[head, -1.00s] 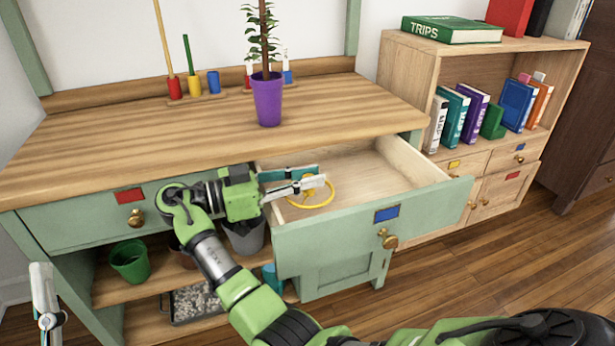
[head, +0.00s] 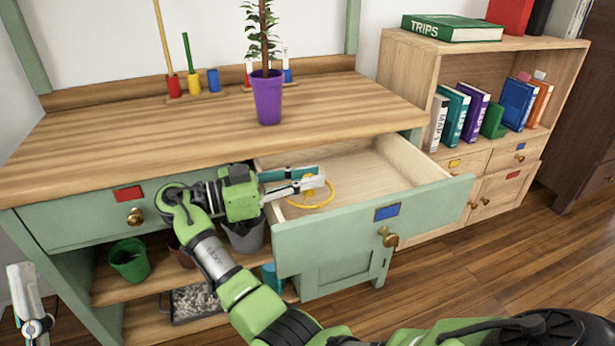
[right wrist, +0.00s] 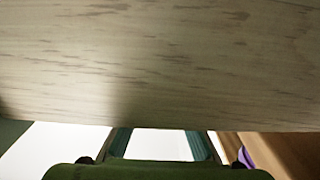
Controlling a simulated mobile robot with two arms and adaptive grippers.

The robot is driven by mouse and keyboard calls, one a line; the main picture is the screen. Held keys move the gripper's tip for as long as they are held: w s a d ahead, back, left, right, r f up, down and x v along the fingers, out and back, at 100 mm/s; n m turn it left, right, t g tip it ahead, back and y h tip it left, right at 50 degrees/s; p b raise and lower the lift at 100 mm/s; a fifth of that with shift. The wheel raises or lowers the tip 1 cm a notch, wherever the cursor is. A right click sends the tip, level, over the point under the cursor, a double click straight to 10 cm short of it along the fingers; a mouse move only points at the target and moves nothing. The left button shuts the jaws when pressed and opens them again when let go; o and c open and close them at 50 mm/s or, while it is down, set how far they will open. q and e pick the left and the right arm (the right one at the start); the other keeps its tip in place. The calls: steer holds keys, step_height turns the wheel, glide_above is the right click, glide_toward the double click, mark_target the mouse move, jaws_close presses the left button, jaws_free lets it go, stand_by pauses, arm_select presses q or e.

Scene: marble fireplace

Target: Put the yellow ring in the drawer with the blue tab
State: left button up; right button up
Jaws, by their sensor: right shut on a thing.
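The yellow ring (head: 322,204) is inside the open green drawer (head: 330,238), near its left side, low over the drawer floor. I cannot tell whether it touches the floor. The drawer front bears a blue tab (head: 387,212) and a brass knob (head: 389,237). My right gripper (head: 314,183) reaches in over the drawer's left side and is shut on the ring. In the right wrist view, the fingers show at the bottom below pale wood, and the ring is not visible. Part of my left gripper (head: 30,308) shows at the lower left, away from the drawer; its opening is unclear.
A purple potted plant (head: 267,98) stands on the wooden desktop (head: 150,135) above the drawer. A shut drawer with a red tab (head: 128,194) is at left. A bookcase (head: 409,75) at right has small drawers, one with a blue tab (head: 520,158).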

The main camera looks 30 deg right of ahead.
arm_select(q)
steer(key=shift+s+r, duration=0.15)
arm_select(e)
steer(key=o, duration=0.8)
steer(key=shift+o, duration=0.2)
